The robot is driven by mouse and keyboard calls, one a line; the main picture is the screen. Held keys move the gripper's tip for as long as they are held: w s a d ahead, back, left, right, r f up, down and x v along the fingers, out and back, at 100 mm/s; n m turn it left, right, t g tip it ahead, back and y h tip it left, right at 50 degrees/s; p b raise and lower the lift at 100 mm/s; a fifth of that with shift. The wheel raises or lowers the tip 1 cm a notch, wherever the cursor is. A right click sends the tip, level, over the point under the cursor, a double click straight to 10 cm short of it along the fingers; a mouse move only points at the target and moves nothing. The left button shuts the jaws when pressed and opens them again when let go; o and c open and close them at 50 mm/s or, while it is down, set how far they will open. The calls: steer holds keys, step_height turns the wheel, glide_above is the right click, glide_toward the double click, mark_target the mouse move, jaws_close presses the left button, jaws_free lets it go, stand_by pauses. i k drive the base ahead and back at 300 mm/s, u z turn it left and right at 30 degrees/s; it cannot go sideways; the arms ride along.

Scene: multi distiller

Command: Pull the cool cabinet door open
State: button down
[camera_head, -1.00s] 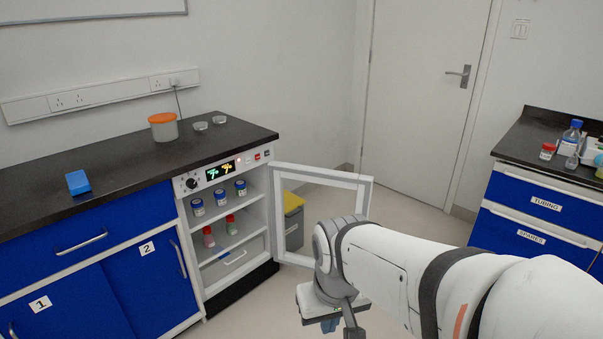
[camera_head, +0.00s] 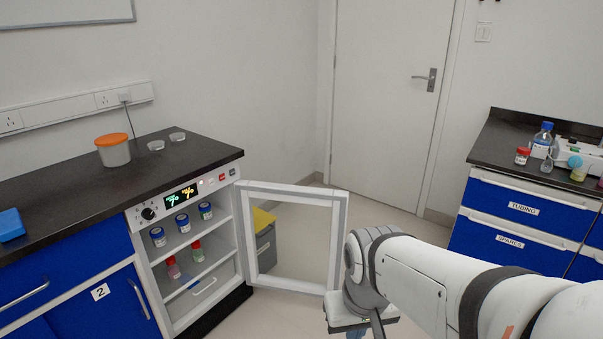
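The cool cabinet (camera_head: 154,242) is a white unit under the dark bench, with its inside and shelves in plain view. Its white-framed clear door (camera_head: 341,235) stands wide open, swung out to the right from the cabinet's right side. My gripper (camera_head: 350,331) is low in the picture, by the lower free corner of the door. Its fingers are mostly hidden by my own arm and the bottom edge of the picture. I cannot tell whether it touches the door or whether it is open or shut.
Blue-capped jars (camera_head: 183,223) and smaller bottles (camera_head: 197,251) stand on the cabinet shelves. A yellow-lidded grey bin (camera_head: 265,245) shows behind the door. A blue drawer unit (camera_head: 515,215) stands at the right.

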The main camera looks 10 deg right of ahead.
mark_target(293, 236)
steer(key=z, duration=0.4)
steer(key=i, duration=1.75)
steer(key=u, duration=0.55)
steer(key=k, duration=0.65)
steer(key=u, duration=0.2)
steer(key=i, duration=0.65)
steer(key=z, duration=0.1)
